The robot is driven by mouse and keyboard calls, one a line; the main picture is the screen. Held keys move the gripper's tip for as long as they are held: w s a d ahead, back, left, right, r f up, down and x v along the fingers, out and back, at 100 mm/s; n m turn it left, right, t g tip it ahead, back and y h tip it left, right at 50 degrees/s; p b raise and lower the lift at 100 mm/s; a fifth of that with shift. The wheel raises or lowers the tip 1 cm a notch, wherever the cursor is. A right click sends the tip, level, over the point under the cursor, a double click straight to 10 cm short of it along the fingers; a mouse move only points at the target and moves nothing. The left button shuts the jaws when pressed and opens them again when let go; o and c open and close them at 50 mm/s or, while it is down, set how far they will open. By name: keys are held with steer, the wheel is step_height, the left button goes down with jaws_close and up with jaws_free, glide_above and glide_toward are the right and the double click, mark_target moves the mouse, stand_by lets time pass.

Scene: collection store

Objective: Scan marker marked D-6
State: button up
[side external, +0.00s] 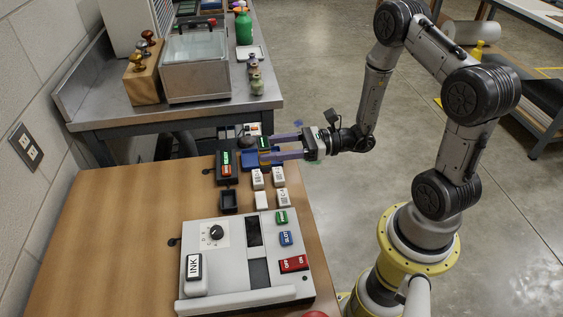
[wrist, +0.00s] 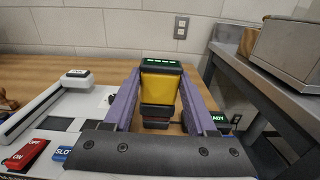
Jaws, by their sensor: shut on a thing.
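My gripper (side external: 270,147) has purple fingers, shut on a yellow and black hand-held scanner (wrist: 160,90) with a green lit strip on its black top. The scanner is held above the back right of the wooden table; in the side external view it is small and partly hidden by the fingers. Several white block markers stand below and in front of it, including a back left one (side external: 258,179), a back right one (side external: 279,174) and a front right one (side external: 283,198). Their lettering is too small to read surely, so I cannot tell which is D-6.
A black unit with a green and red display (side external: 226,164) stands left of the scanner, and a small black tray (side external: 229,201) is before it. A blue tray (side external: 249,163) lies near the scanner. A grey-white machine (side external: 213,266) with buttons fills the front. Bare wood (side external: 110,230) lies left.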

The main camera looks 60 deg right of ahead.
steer(key=w+d+f, duration=0.3)
steer(key=w+d, duration=0.1)
steer(key=w, duration=0.2)
steer(key=shift+w+f, duration=0.15)
steer(key=shift+f, duration=3)
steer(key=shift+f, duration=0.55)
steer(key=shift+r, duration=0.15)
step_height(320, 180, up, 7)
